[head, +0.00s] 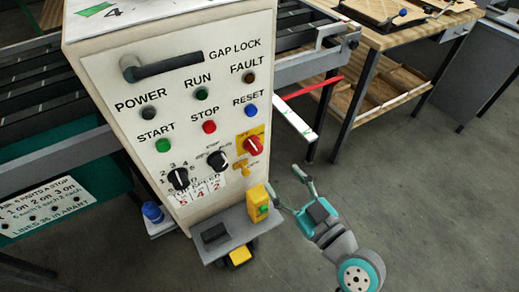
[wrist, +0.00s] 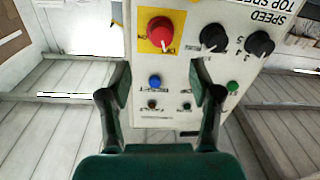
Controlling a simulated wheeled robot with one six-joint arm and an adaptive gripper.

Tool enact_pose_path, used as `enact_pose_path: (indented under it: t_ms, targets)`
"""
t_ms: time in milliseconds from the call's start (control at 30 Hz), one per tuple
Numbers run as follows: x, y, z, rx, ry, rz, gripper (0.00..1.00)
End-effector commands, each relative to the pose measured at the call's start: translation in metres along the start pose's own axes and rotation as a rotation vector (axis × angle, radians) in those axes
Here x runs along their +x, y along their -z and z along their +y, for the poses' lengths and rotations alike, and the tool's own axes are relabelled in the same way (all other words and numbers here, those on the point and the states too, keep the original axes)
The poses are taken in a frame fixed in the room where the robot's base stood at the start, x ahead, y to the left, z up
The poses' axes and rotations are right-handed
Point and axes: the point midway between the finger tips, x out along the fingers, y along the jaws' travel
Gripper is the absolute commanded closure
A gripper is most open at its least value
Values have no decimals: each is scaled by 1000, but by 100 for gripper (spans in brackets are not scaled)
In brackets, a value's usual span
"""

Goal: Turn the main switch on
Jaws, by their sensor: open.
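The main switch appears to be the red rotary knob (head: 253,145) on a yellow plate, at the lower right of the white control panel (head: 110,75). In the wrist view the panel is upside down, and the red knob (wrist: 160,32) is at top centre, beyond my fingertips. A yellow tag-like piece (head: 241,166) hangs just below the plate in the head view. My gripper (head: 286,181) is open and empty, to the lower right of the knob and apart from it. The wrist view shows both fingers (wrist: 159,82) spread.
Two black selector knobs (head: 217,160) (head: 178,178) are left of the switch. Above are the blue RESET (head: 251,111), red STOP (head: 209,127) and green START (head: 163,145) buttons. A shelf (head: 228,231) below carries a yellow box (head: 258,203). Open floor lies to the right.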

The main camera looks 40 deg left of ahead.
Motion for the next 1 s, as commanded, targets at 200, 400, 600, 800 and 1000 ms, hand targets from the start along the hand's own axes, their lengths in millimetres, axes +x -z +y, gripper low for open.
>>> enact_pose_path:
  t_ms: [200,400,600,800,1000]
  targets:
    - [23,2,-1,-5,8,3,36]
    - [59,2,-2,-4,8,3,36]
    - [89,2,-1,-3,6,2,36]
    - [105,1,-1,-3,5,1,36]
    - [108,1,-1,-3,3,1,36]
